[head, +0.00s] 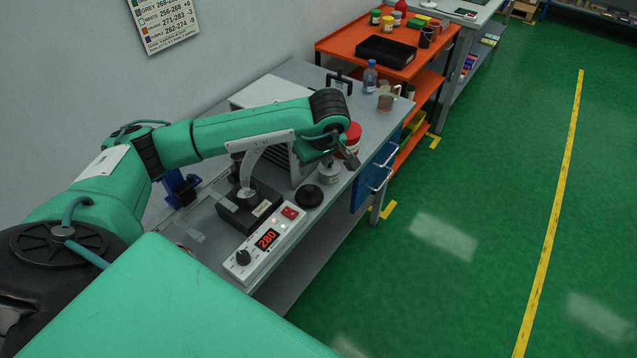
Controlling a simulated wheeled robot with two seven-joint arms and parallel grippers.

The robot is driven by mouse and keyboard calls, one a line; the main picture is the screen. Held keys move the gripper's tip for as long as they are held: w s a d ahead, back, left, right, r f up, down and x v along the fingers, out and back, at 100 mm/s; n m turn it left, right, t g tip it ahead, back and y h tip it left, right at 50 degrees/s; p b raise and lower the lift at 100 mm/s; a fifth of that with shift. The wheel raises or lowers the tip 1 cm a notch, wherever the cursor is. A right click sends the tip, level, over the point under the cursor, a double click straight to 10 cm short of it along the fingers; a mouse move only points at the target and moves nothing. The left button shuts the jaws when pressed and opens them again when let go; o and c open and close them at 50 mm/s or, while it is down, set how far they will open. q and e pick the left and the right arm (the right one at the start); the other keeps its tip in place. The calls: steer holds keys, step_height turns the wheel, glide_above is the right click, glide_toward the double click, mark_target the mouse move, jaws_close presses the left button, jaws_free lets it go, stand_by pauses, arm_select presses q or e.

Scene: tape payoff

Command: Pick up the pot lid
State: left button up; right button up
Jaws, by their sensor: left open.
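A round black disc, which looks like the pot lid (309,195), lies flat on the grey bench beside the control box. A dark square block with a small metal pot (247,194) in its top stands to its left. My left arm reaches across from the left, over the bench. My left gripper (340,158) is open above the bench, just up and right of the lid and apart from it. It partly covers a red-topped container (351,137) and is close to a small pale jar (328,171). My right gripper is out of view.
A white control box (266,242) reading 280 stands at the bench's near edge. A blue bottle (370,76) and a brown mug (386,97) stand farther back. An orange cart (340,44) holds a black tray (386,51). The green floor at right is clear.

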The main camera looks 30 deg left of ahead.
arm_select(q)
steer(key=b, duration=0.4)
glide_above(309, 188)
steer(key=s+d, duration=0.2)
steer(key=x, duration=0.2)
steer(key=d+x, duration=0.1)
steer(key=x, duration=0.4)
steer(key=shift+s+d+f, duration=0.15)
steer(key=shift+s+f, duration=0.05)
steer(key=shift+f, duration=0.25)
steer(key=shift+w+f, duration=0.1)
steer(key=shift+f, duration=0.2)
steer(key=shift+w+f+b, duration=0.15)
steer(key=shift+f+b, duration=0.3)
steer(key=b+x, duration=0.1)
steer(key=x, duration=0.3)
steer(key=shift+w+b, duration=0.2)
steer(key=shift+b, duration=0.2)
steer(key=shift+f, duration=0.1)
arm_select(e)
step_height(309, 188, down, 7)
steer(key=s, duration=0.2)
arm_select(q)
jaws_close()
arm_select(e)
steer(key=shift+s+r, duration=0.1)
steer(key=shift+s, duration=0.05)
